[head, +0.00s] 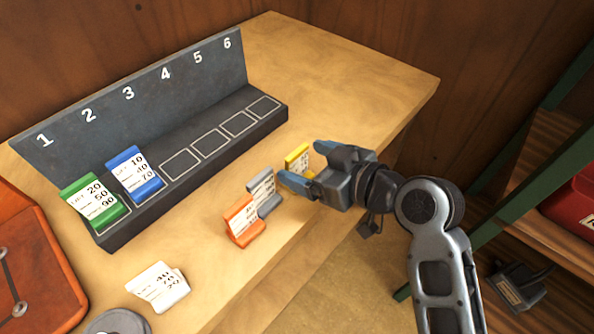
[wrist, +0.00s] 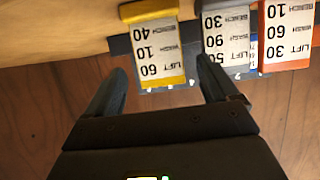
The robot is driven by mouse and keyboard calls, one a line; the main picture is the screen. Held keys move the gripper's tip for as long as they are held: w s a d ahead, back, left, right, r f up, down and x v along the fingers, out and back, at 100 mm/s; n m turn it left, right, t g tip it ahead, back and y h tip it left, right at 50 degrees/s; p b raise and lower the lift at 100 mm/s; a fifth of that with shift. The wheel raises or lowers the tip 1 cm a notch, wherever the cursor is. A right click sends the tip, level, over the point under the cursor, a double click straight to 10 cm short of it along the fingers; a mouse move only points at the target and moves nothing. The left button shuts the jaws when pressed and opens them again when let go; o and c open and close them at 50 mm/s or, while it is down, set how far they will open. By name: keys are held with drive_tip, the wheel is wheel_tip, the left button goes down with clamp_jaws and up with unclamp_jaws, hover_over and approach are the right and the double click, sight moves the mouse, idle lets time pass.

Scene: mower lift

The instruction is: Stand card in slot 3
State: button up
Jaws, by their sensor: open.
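The dark rack (head: 190,95) has numbers 1 to 6 on its back wall and outlined slots on its ledge. Slot 3 (head: 181,165) is empty. A green card (head: 95,201) stands in slot 1 and a blue card (head: 136,174) in slot 2. A yellow card (head: 298,159), a grey card (head: 264,192) and an orange card (head: 244,220) stand in a row on the table. My gripper (head: 307,165) is open at the yellow card. In the wrist view the yellow card (wrist: 155,45), reading LIFT 60, WASH 10, BENCH 40, lies between the fingertip lines; contact is unclear.
A red-brown tray (head: 35,270) is at the left. Slots 4 to 6 are empty. A green-framed shelf with a red box (head: 575,205) stands at the right.

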drive_tip(key=shift+w+a+f, duration=0.2)
drive_tip(key=shift+w+a, duration=0.05)
drive_tip(key=shift+a, duration=0.05)
drive_tip(key=c, duration=1.6)
drive_tip(key=shift+o, duration=0.2)
drive_tip(key=shift+r, duration=0.1)
